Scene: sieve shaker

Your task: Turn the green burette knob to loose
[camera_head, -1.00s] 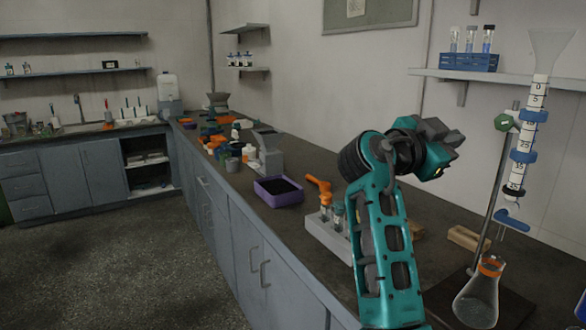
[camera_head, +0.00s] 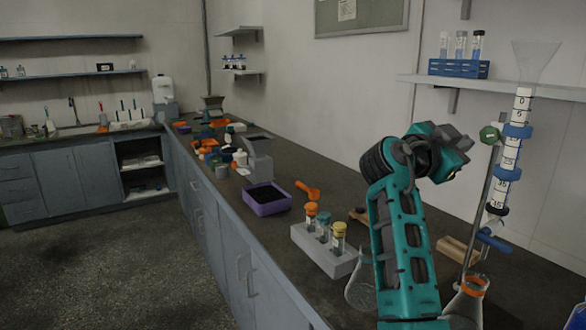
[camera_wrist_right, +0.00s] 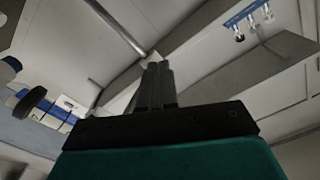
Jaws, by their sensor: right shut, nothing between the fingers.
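The burette (camera_head: 509,155) stands upright, slightly tilted in the picture, on its stand at the right. It is a white scaled tube with blue clamps and a clear funnel on top. A blue stopcock (camera_head: 493,241) is at the burette's lower end. The wrist view shows no green knob. My left gripper is out of view.
An orange-collared flask (camera_head: 466,300) stands below the burette. Another flask (camera_head: 360,288) and a tube rack (camera_head: 325,255) are left of my right arm. A wooden block (camera_head: 457,250) lies behind the arm. A wall shelf (camera_head: 500,86) holds a blue tube rack (camera_head: 458,68).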

